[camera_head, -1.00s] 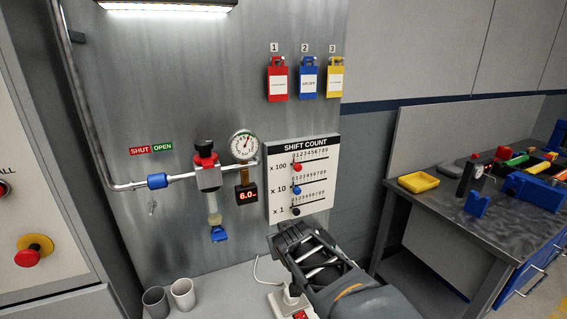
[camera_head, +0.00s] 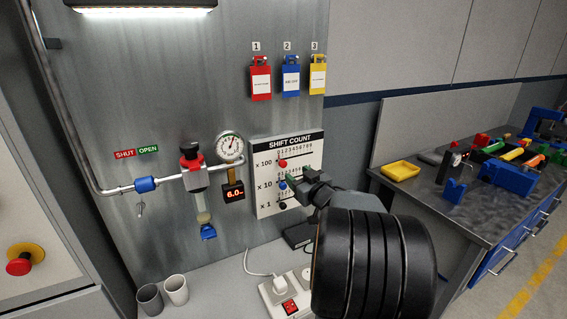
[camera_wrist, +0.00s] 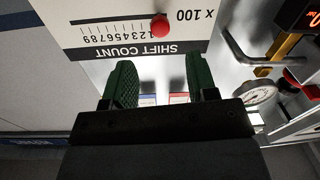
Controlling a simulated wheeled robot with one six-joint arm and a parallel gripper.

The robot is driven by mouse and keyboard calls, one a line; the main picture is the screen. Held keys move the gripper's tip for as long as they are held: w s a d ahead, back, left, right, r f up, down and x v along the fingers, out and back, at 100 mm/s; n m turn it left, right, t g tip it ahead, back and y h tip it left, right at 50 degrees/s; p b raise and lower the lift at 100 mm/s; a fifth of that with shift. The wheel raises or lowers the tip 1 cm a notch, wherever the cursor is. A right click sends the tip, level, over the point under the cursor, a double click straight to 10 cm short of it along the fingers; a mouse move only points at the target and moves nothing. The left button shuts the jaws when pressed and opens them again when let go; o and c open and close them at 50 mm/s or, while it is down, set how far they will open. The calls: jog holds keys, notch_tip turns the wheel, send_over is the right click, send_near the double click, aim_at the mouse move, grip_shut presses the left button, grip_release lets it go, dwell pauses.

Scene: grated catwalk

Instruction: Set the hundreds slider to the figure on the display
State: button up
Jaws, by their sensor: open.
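The white SHIFT COUNT board (camera_head: 262,202) hangs on the metal wall. It has three slider rows: a red knob (camera_head: 283,163) at x 100, a blue knob at x 10 and a dark knob at x 1. The red knob sits near the low end of its scale; its exact figure is unclear. In the wrist view the board is upside down, with the red knob (camera_wrist: 159,25) beyond the fingers. My gripper (camera_head: 292,174) is open and empty in front of the board, its green fingers (camera_wrist: 160,82) apart from the knob. A small display (camera_head: 235,194) glows orange, seemingly reading 6.0.
A gauge (camera_head: 230,149) and a valve with piping stand left of the board. Red, blue and yellow tags hang above.

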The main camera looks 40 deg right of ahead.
aim_at(285, 165)
jog(key=w, duration=0.3)
jog(key=w+p, duration=0.1)
jog(key=w, duration=0.2)
jog(key=w+d, duration=0.1)
jog(key=w, duration=0.2)
jog(key=shift+w+p, duration=0.2)
jog(key=shift+p, duration=0.1)
grip_shut()
